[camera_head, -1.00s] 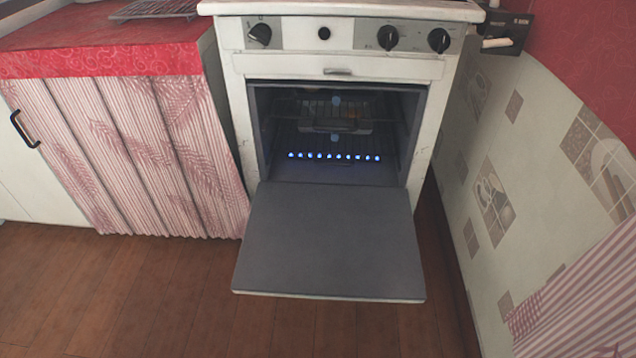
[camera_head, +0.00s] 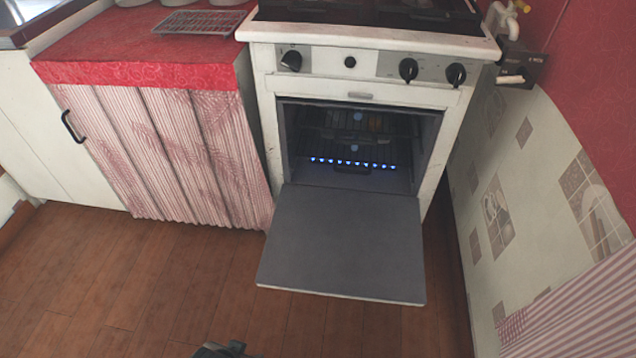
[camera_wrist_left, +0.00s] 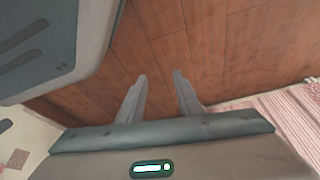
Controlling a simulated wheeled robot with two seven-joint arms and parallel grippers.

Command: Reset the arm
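My left gripper (camera_wrist_left: 158,90) shows in the left wrist view with its two grey fingers apart. Nothing is between them; bare wooden floor shows behind the gap. In the head view only a small dark piece (camera_head: 220,350), apparently part of my arm or gripper, shows at the bottom edge. I cannot tell which arm it belongs to. My right gripper is not in view.
A white stove (camera_head: 375,62) stands ahead, its oven door (camera_head: 342,240) lowered. A rack and a row of blue lights show inside. A red-topped counter (camera_head: 140,60) with a wire rack (camera_head: 200,22) is left. Wooden floor (camera_head: 130,285) is clear in front.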

